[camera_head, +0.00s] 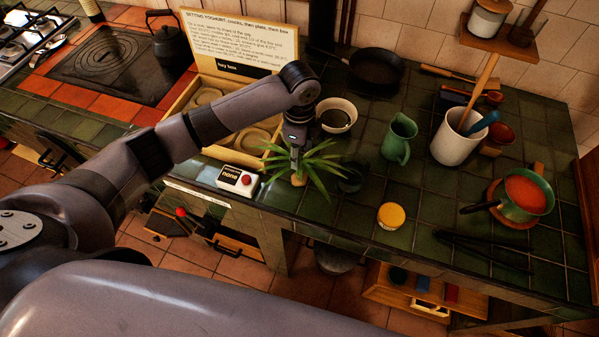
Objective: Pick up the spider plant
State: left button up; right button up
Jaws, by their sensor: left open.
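The spider plant (322,166) has long, thin green leaves and stands near the front edge of the dark green tiled counter (400,260). A small tan part, perhaps its pot, shows below the leaves. My left gripper (297,158) points down at the plant from above, with its fingers among or just behind the upper leaves. It is open. The leaves and the gripper's own body hide the fingertips, so I cannot tell whether they touch the plant. My right gripper is not in view.
A white box with a red button (238,181) is close on the left, a dark cup (351,178) close on the right. Behind are a white bowl (337,114) and a wooden hay box (262,136). A green jug (399,138) and yellow-lidded jar (391,216) stand right.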

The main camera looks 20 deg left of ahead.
aim_at(300, 171)
pick_arm(q)
jog(key=shift+f, duration=0.55)
jog(key=shift+s+f+p, duration=0.15)
jog(key=shift+f+p, duration=0.2)
jog(key=shift+p, duration=0.1)
jog(key=f, duration=0.2)
jog(key=f+p, duration=0.1)
jog(key=shift+s+f, duration=0.2)
jog(key=shift+f, duration=0.15)
jog(key=shift+d+f, duration=0.1)
jog(key=shift+f, duration=0.2)
jog(key=shift+w, duration=0.1)
grip_shut()
